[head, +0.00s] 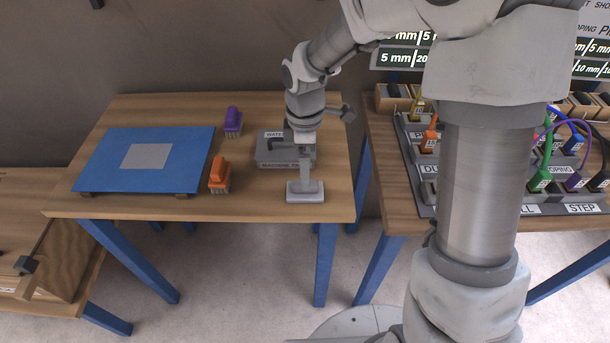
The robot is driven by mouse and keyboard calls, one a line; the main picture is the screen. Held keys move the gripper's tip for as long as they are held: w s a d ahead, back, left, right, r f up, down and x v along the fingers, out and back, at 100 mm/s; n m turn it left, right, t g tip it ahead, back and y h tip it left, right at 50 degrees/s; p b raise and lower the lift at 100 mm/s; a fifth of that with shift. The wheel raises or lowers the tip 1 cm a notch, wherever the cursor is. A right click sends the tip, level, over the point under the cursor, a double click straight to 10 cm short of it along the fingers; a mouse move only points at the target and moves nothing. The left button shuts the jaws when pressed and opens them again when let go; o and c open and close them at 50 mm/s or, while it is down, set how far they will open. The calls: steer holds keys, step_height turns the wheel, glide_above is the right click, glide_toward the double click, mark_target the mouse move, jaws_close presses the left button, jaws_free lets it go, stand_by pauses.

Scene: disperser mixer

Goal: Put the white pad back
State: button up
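The white pad (305,193) is a pale flat block with a narrow upright handle. It shows near the front right corner of the left table, in front of the grey holder. My gripper (304,150) points down directly above it, at the top of the handle. The fingers are small and partly hidden, so I cannot tell whether they are closed on the handle. I also cannot tell whether the pad rests on the table or hangs just above it. The grey holder (275,164) has labels reading "WATER" and "MACHINE PA…", partly covered by my gripper and arm.
A blue board (105,160) with a light grey square (147,156) lies on the table's left. An orange brush (219,173) and a purple brush (232,121) stand between board and holder. A second table with a tool rack (425,180) is to the right.

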steer(key=s+d+r+m+t, duration=0.2)
steer(key=s+d+r+m, duration=0.2)
steer(key=r, duration=0.4)
steer(key=s+d+r+m+t, duration=0.1)
steer(key=s+d+r+m, duration=0.35)
steer(key=r, duration=0.45)
steer(key=s+d+r+m+t, duration=0.2)
steer(key=s+d+r+m, duration=0.1)
steer(key=s+m, duration=0.6)
steer(key=shift+s+d+t, duration=0.3)
steer(key=shift+s+d, duration=0.2)
steer(key=shift+s, duration=0.05)
steer(key=shift+r+p, duration=0.35)
steer(key=shift+p, duration=0.3)
